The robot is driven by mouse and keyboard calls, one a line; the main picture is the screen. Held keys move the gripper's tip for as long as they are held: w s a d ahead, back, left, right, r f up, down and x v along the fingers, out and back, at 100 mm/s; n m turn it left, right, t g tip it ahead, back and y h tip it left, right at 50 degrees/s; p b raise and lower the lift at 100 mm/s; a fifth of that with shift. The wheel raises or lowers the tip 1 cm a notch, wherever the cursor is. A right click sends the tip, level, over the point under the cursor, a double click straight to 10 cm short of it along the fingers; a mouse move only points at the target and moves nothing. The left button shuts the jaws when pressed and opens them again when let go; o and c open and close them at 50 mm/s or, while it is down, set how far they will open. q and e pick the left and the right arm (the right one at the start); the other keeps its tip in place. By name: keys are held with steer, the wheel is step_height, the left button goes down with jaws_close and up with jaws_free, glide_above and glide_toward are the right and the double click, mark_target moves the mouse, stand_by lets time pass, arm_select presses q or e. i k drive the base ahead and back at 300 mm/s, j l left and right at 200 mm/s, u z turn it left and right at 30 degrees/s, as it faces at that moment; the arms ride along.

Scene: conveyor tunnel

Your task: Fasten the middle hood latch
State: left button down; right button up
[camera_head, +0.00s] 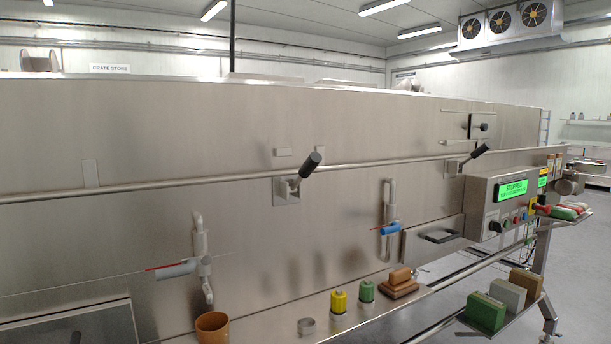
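A hood latch (288,190) sits on the steel tunnel side near the centre of the picture, just below the long rail. Its black-gripped lever (311,165) sticks out, tilted up to the right. A second, similar latch lever (480,151) stands out further right, also tilted up to the right. Which of them is the middle latch cannot be told for certain from this view alone. Neither of my grippers shows.
A lower shelf holds an orange-brown cup (212,327), a yellow piece (338,301), a green piece (367,290) and a brown block (400,281). A blue-handled valve (390,229) and a grey-handled one (177,269) project. The control panel (507,197) reads "STOPPED".

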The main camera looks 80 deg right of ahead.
mark_target(312, 162)
steer(key=k+l, duration=0.25)
steer(key=l, duration=0.15)
steer(key=k+l, duration=0.25)
steer(key=l, duration=0.15)
steer(key=k+l, duration=0.2)
steer(key=l, duration=0.2)
steer(key=k+l+z, duration=0.1)
steer(key=z, duration=0.15)
steer(key=l+z, duration=0.25)
steer(key=z, duration=1.25)
steer(key=k+j, duration=0.35)
steer(key=j, duration=0.15)
